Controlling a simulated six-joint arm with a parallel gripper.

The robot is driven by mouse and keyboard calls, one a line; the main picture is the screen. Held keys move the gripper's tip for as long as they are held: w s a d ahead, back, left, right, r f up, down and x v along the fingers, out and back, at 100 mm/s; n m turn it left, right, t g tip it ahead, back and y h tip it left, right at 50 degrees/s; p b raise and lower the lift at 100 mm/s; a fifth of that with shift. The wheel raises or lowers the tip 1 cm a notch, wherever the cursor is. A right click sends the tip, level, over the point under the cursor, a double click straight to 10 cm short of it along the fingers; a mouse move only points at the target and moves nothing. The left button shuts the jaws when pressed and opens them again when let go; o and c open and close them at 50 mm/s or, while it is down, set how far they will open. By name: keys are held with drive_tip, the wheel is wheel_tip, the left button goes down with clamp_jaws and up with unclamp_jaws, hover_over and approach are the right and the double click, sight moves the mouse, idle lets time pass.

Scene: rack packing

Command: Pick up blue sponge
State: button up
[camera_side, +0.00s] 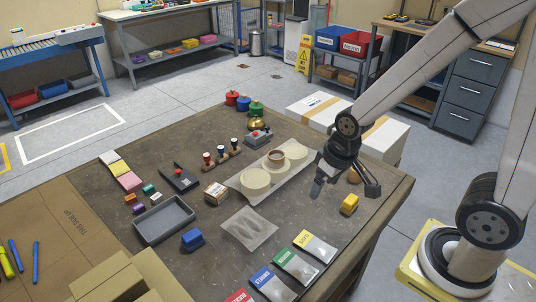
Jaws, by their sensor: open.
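A small blue block, which looks like the blue sponge (192,239), lies on the brown table just below the grey tray, left of the picture's middle. My gripper (344,190) is open and empty above the right part of the table. Its fingers point down and are spread apart. It is far to the right of the blue sponge and a little higher in the picture. A yellow block (349,204) lies on the table just below my gripper; I cannot tell the gap between them.
A grey tray (164,220) stands just above the blue sponge. A clear bag (249,229) lies to its right, with several coloured packets (296,265) along the front edge. A white tray with round pieces (256,183) fills the middle. Cardboard boxes (110,281) stand at lower left.

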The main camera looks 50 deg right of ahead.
drive_tip(key=m+g+y, duration=0.2)
drive_tip(key=m+y, duration=1)
drive_tip(key=m, duration=0.5)
approach(195, 232)
drive_tip(key=shift+s+d, duration=0.6)
drive_tip(key=shift+d, duration=0.2)
drive_tip(key=shift+w+a+f+m+t+y, duration=0.15)
drive_tip(key=shift+w+f+m+t+y, duration=0.15)
drive_tip(key=shift+w+f+m+y, duration=0.25)
drive_tip(key=shift+r, duration=0.15)
drive_tip(key=shift+x, duration=3.45)
drive_tip(key=shift+s+a, duration=0.1)
drive_tip(key=shift+a, duration=0.05)
drive_tip(key=shift+x, duration=2.45)
